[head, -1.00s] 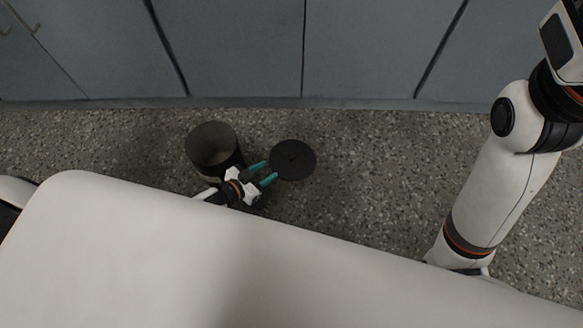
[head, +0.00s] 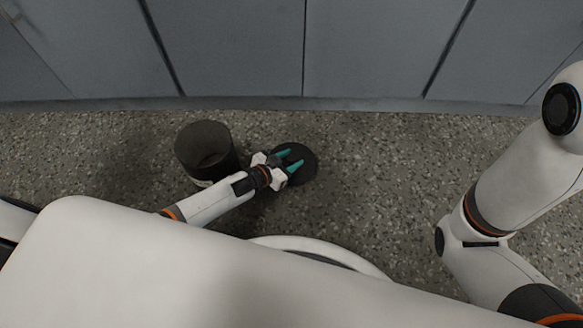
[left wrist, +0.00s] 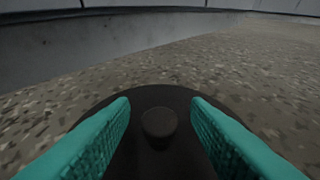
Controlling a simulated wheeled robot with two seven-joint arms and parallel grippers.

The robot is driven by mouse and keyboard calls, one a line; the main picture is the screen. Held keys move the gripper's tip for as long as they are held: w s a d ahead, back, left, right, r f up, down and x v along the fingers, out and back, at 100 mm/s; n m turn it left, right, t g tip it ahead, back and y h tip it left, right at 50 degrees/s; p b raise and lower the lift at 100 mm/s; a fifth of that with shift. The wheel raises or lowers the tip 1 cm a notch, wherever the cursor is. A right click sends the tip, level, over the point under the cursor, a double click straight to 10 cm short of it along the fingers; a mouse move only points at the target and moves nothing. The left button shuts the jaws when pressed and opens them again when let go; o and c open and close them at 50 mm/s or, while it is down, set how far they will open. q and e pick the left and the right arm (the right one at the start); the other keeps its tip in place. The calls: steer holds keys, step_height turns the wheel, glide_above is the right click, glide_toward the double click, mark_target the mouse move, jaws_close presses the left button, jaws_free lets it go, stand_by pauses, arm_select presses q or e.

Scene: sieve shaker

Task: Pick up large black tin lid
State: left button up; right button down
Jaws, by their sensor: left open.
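The large black tin lid (head: 306,170) lies flat on the speckled floor, its round rim partly covered by my left gripper in the head view. In the left wrist view the lid (left wrist: 180,160) shows a knob (left wrist: 159,124) at its middle. My left gripper (head: 291,160) is open, with its teal fingers above the lid. In the left wrist view the fingers (left wrist: 160,112) stand on either side of the knob, with gaps to it. I cannot tell whether the fingers touch the lid. My right gripper is not in view; only my right arm shows at the right.
An open dark tin (head: 205,148) stands on the floor just left of my left gripper. Grey cabinet fronts (head: 380,50) run along the back. The floor (head: 390,165) right of the lid is clear.

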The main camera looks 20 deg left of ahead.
arm_select(q)
steer(key=shift+w+d+f, duration=0.15)
steer(key=shift+w+f, duration=0.1)
steer(key=shift+w, duration=0.1)
steer(key=shift+r, duration=0.1)
jaws_close()
